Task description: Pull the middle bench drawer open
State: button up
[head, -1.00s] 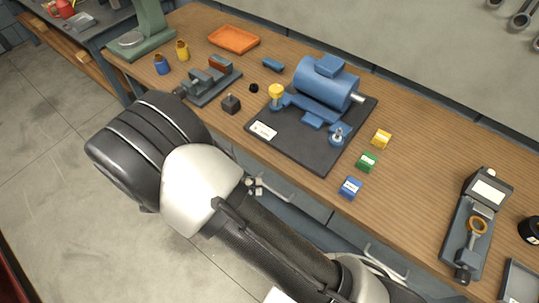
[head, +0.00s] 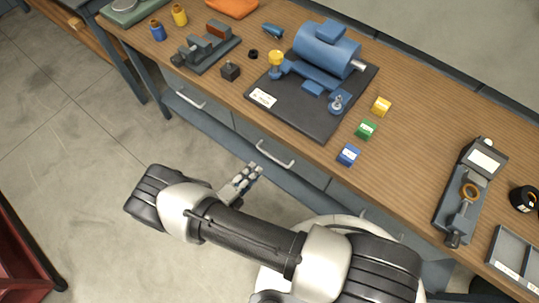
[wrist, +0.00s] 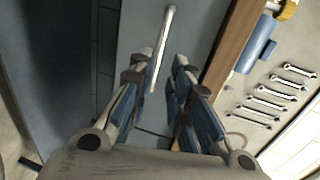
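The middle bench drawer (head: 262,132) is a shut grey front under the wooden worktop, with a pale bar handle (head: 276,156). My gripper (head: 256,170) is just in front of this drawer, left of and below the handle in the head view. In the wrist view the grey drawer front (wrist: 190,18) fills the upper middle, and the handle (wrist: 165,40) runs down toward the gap between my fingertips (wrist: 160,70). My fingers are apart, with the handle's near end showing between them. I cannot tell whether they touch it.
Another drawer with a handle (head: 190,98) is to the left. The worktop (head: 420,130) above carries a blue motor (head: 325,50) on a dark plate, small coloured blocks and a vise (head: 207,47). The floor (head: 90,190) to the left is clear.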

aim_at(270, 155)
jog(key=b+x, duration=0.1)
jog(key=x, duration=0.9)
jog(key=shift+d, duration=0.1)
grip_shut()
